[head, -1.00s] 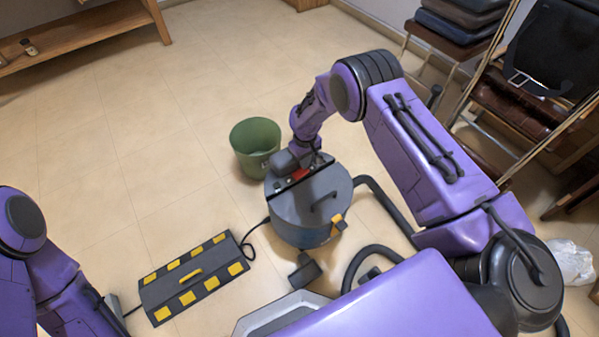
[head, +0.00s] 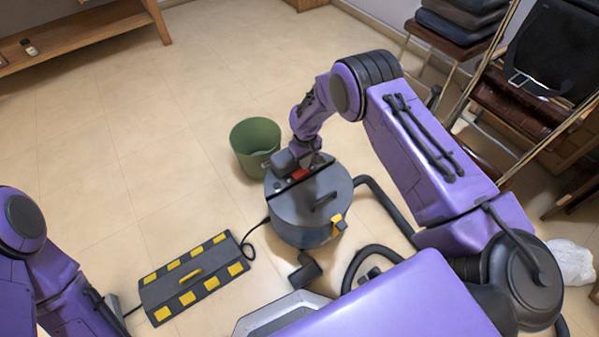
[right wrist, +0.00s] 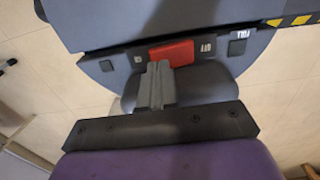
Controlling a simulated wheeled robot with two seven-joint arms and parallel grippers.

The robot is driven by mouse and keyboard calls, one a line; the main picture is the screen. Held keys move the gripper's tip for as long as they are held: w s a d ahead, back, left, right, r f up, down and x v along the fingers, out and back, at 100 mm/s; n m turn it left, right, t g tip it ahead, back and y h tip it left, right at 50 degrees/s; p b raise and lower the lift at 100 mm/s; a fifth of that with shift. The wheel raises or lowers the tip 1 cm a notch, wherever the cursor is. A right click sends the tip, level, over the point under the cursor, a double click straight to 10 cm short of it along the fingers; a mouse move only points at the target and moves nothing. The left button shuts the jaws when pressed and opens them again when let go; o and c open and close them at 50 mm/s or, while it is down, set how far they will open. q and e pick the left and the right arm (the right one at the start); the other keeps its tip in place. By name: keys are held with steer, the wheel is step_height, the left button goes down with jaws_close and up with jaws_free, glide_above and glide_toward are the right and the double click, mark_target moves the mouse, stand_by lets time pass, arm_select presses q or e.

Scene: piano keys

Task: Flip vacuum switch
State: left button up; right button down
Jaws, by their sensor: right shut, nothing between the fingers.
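The vacuum (head: 308,213) is a dark grey canister standing on the floor in front of me. Its red switch (head: 300,174) sits on top near the far edge. In the right wrist view the red switch (right wrist: 171,53) lies between small dark labels. My right gripper (right wrist: 158,68) is shut and empty, its fingertips at the lower left edge of the switch, touching or nearly so. In the head view the right gripper (head: 308,158) is over the far side of the vacuum. My left arm shows at the left edge, but its gripper is out of the picture.
A green bin (head: 255,146) stands just behind the vacuum. A black box with yellow squares (head: 192,279) lies to its left, joined by a cord. A dark hose (head: 388,207) curves at the right. Chairs (head: 530,90) stand at the right; the floor at left is open.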

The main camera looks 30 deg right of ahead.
steer(key=shift+f+b, duration=0.8)
steer(key=shift+f, duration=0.2)
stand_by(0.5)
steer(key=shift+r, duration=0.1)
step_height(320, 180, up, 7)
steer(key=p, duration=0.6)
stand_by(0.4)
